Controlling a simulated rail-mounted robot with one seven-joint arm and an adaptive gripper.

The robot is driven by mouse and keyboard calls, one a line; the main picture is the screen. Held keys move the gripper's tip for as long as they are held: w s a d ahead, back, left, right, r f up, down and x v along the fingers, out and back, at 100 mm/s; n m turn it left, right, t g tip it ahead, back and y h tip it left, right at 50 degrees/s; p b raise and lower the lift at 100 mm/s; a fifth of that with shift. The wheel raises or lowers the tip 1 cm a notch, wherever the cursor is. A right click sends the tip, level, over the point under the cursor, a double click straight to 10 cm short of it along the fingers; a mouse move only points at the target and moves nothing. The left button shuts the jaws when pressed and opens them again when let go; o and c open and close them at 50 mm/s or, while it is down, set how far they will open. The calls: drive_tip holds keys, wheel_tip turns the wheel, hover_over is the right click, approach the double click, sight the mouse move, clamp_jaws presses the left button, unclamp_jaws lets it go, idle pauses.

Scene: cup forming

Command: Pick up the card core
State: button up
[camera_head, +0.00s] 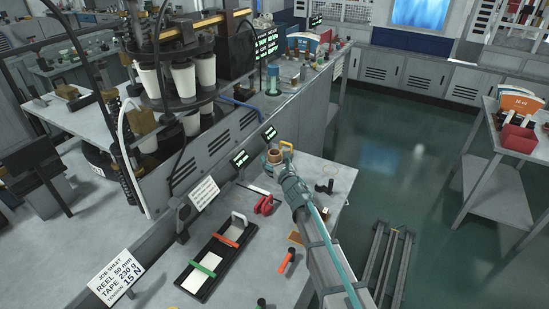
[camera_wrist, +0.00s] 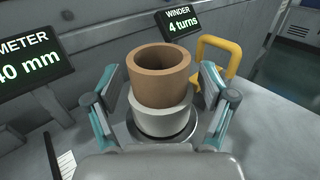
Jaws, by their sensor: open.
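The card core (camera_wrist: 158,72) is a brown cardboard tube standing upright. In the wrist view its lower part sits in or behind a pale grey ring or sleeve (camera_wrist: 161,112) on a round metal base (camera_wrist: 148,137). The core also shows small in the head view (camera_head: 274,155), on the bench beyond my arm. My gripper (camera_wrist: 160,103) is open, with one teal-and-grey finger on each side of the core and sleeve. Gaps seem to show between the fingers and the tube; contact low down cannot be told. In the head view my gripper (camera_head: 281,165) is at the winder.
A yellow handle (camera_wrist: 219,56) stands behind and right of the core. A display reading "WINDER 4 turns" (camera_wrist: 179,22) is behind it, and a meter display (camera_wrist: 22,62) is at left.

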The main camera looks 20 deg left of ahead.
drive_tip(key=shift+a, duration=0.1)
drive_tip(key=c, duration=1.4)
drive_tip(key=shift+o, duration=0.2)
drive_tip(key=shift+r, duration=0.15)
